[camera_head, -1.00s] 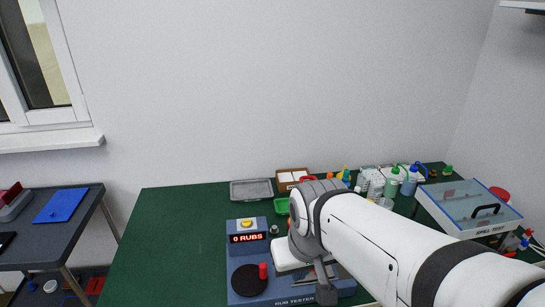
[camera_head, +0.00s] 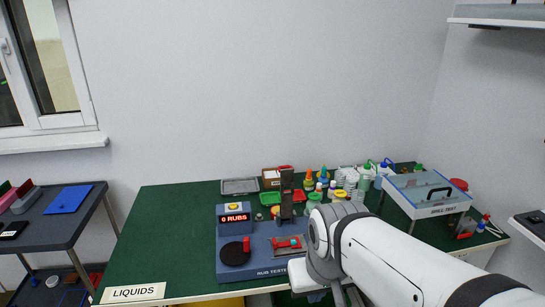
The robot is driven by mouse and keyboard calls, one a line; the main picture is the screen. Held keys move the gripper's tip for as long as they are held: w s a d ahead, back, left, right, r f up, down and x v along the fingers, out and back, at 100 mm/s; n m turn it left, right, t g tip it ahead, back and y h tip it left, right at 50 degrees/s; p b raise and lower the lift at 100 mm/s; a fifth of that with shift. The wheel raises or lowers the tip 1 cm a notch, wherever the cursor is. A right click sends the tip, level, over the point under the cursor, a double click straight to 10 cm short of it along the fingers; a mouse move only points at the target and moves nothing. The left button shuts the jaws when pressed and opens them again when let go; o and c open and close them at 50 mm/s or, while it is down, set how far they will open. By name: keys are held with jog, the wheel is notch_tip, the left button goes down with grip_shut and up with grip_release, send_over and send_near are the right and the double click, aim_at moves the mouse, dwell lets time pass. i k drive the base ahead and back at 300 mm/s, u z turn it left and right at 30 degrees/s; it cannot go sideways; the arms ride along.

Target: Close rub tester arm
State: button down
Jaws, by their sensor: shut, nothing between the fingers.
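The rub tester (camera_head: 262,263) is a blue machine on the green table, with a red "0 RUBS" display (camera_head: 235,218) and a yellow button above it. A black disc (camera_head: 235,254) with a red knob lies at its left front. The rub tester arm (camera_head: 287,197) is dark and stands upright at the back of the machine. A red piece (camera_head: 288,243) lies on the plate in front of it. My gripper (camera_head: 346,297) is shut and empty, low at the machine's front right, apart from the upright arm. My own arm partly hides it and the machine's right side.
Several bottles (camera_head: 366,174) and a grey tray (camera_head: 240,186) stand along the back. A clear-lidded "SMALL TEST" box (camera_head: 440,210) stands at the right. The table's left part is clear. A label reading "LIQUIDS" (camera_head: 135,293) is on the front edge.

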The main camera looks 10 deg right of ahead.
aim_at(287, 175)
jog(key=z, duration=0.35)
jog(key=i, duration=1)
